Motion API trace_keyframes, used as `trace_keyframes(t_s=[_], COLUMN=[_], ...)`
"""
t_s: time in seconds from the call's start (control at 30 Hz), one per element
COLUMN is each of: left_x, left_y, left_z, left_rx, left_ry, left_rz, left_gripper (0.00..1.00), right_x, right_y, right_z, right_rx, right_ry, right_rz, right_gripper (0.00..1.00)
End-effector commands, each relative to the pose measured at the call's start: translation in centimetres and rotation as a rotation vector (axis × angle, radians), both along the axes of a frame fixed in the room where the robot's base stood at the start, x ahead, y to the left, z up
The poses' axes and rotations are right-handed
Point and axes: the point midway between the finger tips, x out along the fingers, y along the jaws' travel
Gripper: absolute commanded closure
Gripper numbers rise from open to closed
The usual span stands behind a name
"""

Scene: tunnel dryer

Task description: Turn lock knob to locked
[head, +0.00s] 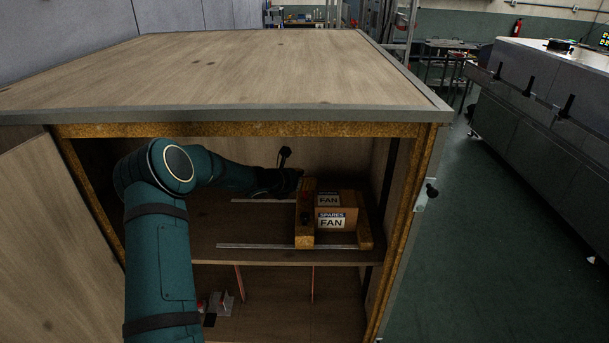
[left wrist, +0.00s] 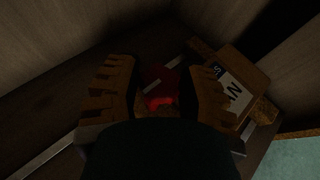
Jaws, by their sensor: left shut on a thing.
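A red knob (left wrist: 160,90) with a pale bar across it shows between the two fingers of my left gripper (left wrist: 160,95) in the left wrist view. The pale bar slants up to the right. My left gripper is shut on this knob, and the fingers partly hide its sides. In the head view my left gripper (head: 287,182) is inside the cabinet, at the back end of a wooden crossbar (head: 304,232) on the shelf. The knob is small and dark there, and I cannot read any lock marking. My right gripper is not in view.
Boxes labelled SPARES FAN (head: 336,222) sit right of the crossbar, between metal rails (head: 270,246). The cabinet top (head: 220,75) and side walls close in around my arm. A black knob (head: 432,190) sticks out at the cabinet's right side. The lower shelf holds small items.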

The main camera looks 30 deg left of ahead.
Motion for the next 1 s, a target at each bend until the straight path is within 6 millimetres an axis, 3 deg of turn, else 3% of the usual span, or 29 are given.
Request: trace_keyframes(t_s=[0.2, 0.23, 0.3, 0.7, 1.0], left_x=[0.1, 0.1, 0.0, -0.4, -5.1], left_y=[0.0, 0.0, 0.0, 0.2, 1.4], left_z=[0.1, 0.1, 0.1, 0.3, 2.3], left_rx=[0.001, 0.001, 0.000, 0.000, 0.003], left_ry=[-0.002, -0.002, -0.002, -0.001, 0.000], left_rz=[0.001, 0.001, 0.001, 0.002, 0.003], left_gripper=[0.94, 0.49, 0.28, 0.28, 0.28], right_x=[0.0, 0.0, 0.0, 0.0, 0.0], right_y=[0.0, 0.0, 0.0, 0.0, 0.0], right_z=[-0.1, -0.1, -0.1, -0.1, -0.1], right_rx=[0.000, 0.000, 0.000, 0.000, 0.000], right_ry=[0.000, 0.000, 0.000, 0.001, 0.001], right_rz=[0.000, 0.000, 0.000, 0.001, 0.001], right_gripper=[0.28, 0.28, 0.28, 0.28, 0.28])
